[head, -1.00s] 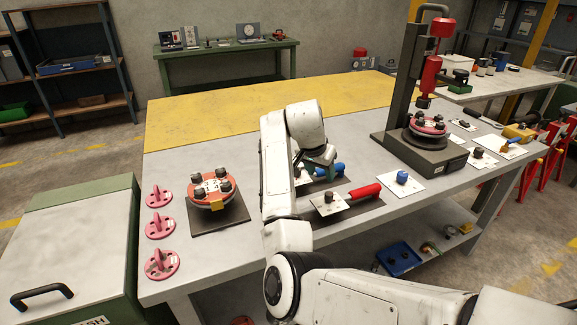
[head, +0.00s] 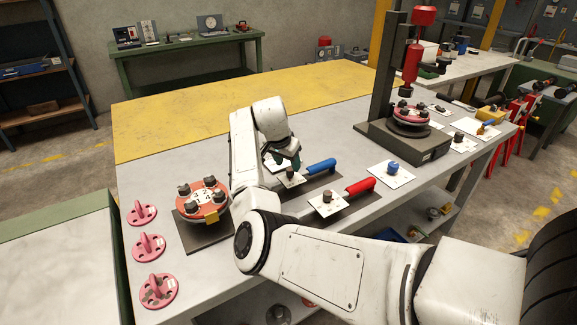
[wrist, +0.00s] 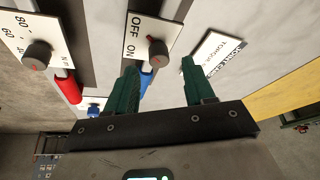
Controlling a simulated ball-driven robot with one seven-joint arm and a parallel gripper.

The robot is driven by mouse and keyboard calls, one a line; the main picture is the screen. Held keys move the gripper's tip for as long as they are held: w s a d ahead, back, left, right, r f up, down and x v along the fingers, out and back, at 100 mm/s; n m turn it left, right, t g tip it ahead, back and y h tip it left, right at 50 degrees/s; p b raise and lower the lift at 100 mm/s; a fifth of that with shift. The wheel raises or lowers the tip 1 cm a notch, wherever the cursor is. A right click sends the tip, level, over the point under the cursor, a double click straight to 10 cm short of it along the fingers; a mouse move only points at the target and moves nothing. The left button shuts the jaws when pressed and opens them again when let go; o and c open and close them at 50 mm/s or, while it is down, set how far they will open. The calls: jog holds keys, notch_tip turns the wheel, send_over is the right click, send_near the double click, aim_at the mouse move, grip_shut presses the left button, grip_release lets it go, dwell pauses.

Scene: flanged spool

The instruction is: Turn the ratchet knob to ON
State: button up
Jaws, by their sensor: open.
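The ratchet with the blue handle (head: 320,166) lies on the workbench. Its white plate (wrist: 136,36), marked OFF and ON, carries a dark round knob (wrist: 157,49); in the head view the knob (head: 289,172) sits just below my gripper (head: 284,160). A small red mark shows on the knob, on its upper left side in the wrist view; I cannot tell exactly which word it points at. My gripper (wrist: 159,62) is open, its two green fingers spread with the knob seen between and beyond their tips. No contact is visible.
A red-handled tool (head: 360,187) with a numbered dial plate (head: 328,204) lies close in front. A white plate with a blue knob (head: 392,168) is to the right. A red flanged spool (head: 203,197) is left, a press stand (head: 400,140) right. The yellow bench strip (head: 230,100) is clear.

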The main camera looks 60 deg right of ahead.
aim_at(290, 169)
jog(key=shift+x, duration=1.65)
grip_shut()
